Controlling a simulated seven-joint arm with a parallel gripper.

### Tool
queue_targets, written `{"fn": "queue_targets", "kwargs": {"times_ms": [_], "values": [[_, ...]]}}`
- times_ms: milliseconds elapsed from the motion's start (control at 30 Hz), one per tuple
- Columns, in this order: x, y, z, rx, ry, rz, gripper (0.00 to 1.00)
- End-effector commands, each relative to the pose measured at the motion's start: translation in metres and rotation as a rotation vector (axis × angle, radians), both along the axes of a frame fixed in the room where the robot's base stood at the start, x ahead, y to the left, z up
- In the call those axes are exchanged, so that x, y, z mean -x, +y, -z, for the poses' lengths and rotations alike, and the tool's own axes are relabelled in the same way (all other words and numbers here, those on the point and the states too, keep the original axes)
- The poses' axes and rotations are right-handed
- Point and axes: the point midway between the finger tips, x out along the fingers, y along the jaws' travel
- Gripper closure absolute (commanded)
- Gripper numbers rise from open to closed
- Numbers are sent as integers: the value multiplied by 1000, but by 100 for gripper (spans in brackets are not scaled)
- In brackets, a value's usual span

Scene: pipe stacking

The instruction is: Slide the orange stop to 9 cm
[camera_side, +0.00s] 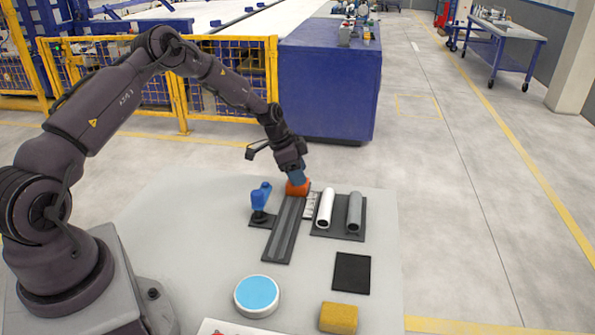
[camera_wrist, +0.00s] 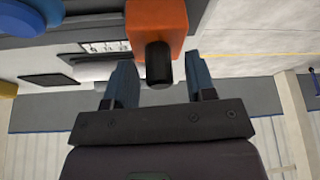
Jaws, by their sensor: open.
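The orange stop (camera_side: 297,188) sits at the far end of a dark rail (camera_side: 283,236) in the side view. In the wrist view the orange stop (camera_wrist: 157,18) has a black knob (camera_wrist: 158,64) pointing toward my gripper. My gripper (camera_side: 297,174) is at the stop from above, with its blue fingers pointing down. In the wrist view my gripper (camera_wrist: 158,66) is open, one blue finger on each side of the knob, with gaps showing on both sides. A white marked scale (camera_side: 310,206) lies along the rail; its numbers are too small to read.
A white pipe (camera_side: 325,208) and a grey pipe (camera_side: 354,212) lie on a dark holder right of the scale. A blue clamp (camera_side: 261,196) stands left of the rail. A black pad (camera_side: 352,273), blue-topped disc (camera_side: 257,294) and yellow block (camera_side: 339,317) lie nearer.

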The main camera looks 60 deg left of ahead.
Motion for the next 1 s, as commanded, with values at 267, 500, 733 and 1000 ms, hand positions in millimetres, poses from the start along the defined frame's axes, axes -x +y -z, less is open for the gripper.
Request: {"fn": "queue_targets", "kwargs": {"times_ms": [267, 500, 733, 1000], "values": [[0, 0, -1, 0, 0, 0, 98], [4, -4, -1, 2, 1, 1, 100], [29, -29, -1, 2, 4, 4, 100], [46, -46, -1, 2, 2, 1, 100]]}}
